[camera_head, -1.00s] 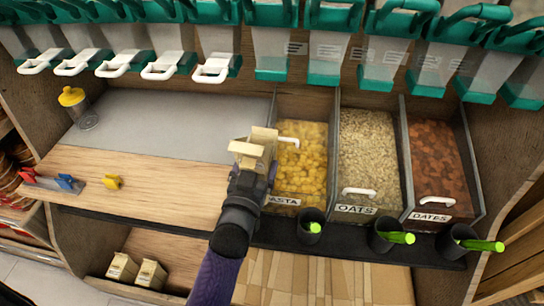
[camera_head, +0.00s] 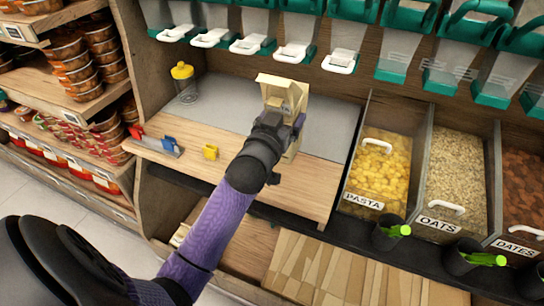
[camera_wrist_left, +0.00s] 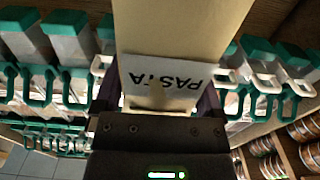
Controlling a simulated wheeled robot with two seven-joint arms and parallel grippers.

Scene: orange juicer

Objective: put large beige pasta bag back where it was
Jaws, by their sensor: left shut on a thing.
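In the left wrist view the bag (camera_wrist_left: 185,28) fills the upper middle between the fingers of my left gripper (camera_wrist_left: 157,98), with an upside-down white PASTA label. The lower shelf (camera_head: 258,232) is partly hidden behind my arm; a small beige bag (camera_head: 180,234) shows at its left end. My right gripper is not in view.
Bins of pasta (camera_head: 382,175), oats (camera_head: 455,170) and dates (camera_head: 522,195) stand right. Dispensers (camera_head: 290,55) hang above. Food shelves (camera_head: 75,110) are left.

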